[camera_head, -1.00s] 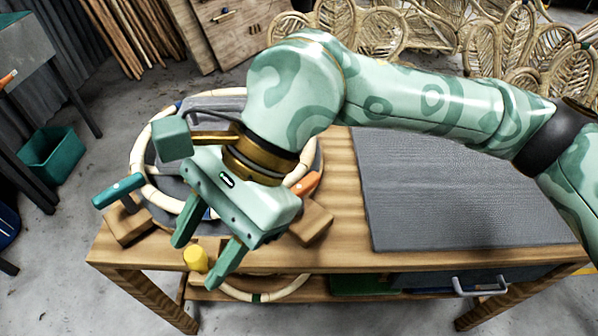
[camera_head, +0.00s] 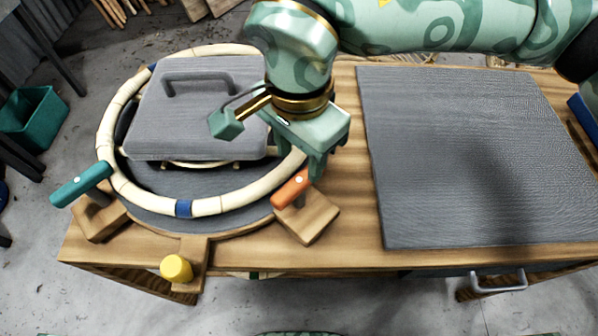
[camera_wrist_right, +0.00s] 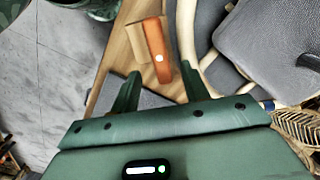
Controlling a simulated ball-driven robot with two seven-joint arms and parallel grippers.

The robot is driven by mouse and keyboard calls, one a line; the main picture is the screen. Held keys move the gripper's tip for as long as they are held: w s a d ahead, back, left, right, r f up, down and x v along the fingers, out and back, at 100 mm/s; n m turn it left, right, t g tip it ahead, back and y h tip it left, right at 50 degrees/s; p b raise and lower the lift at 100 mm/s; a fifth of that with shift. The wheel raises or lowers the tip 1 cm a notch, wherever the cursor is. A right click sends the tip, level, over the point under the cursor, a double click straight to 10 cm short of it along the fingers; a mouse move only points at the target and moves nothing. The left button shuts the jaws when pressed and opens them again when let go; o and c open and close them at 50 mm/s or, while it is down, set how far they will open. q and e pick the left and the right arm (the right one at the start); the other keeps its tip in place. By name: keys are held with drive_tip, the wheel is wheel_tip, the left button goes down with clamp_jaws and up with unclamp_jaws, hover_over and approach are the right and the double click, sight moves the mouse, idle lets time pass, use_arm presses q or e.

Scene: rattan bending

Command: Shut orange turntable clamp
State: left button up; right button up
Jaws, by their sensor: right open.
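The orange clamp (camera_head: 291,188) is a short orange lever on a wooden block (camera_head: 318,222) at the right front of the round turntable (camera_head: 235,212). Its lever lies tilted beside the pale rattan ring (camera_head: 124,183), apart from the ring's front stretch. My right gripper (camera_head: 315,168) is just behind and above the lever, fingers pointing down, open and empty. In the right wrist view the orange lever (camera_wrist_right: 157,46) lies just beyond and between the two spread fingertips (camera_wrist_right: 161,70). I cannot tell whether they touch it. My left gripper is not in view.
A teal clamp (camera_head: 82,185) stands at the turntable's left front and a yellow knob (camera_head: 176,268) at its front. A grey plate with a handle (camera_head: 190,125) sits over the turntable. A dark grey mat (camera_head: 470,160) lies clear at the right.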

sight(299, 180)
wheel_tip(299, 180, down, 6)
drive_tip(key=shift+b, duration=0.7)
drive_tip(key=shift+s, duration=0.1)
drive_tip(key=c, duration=1)
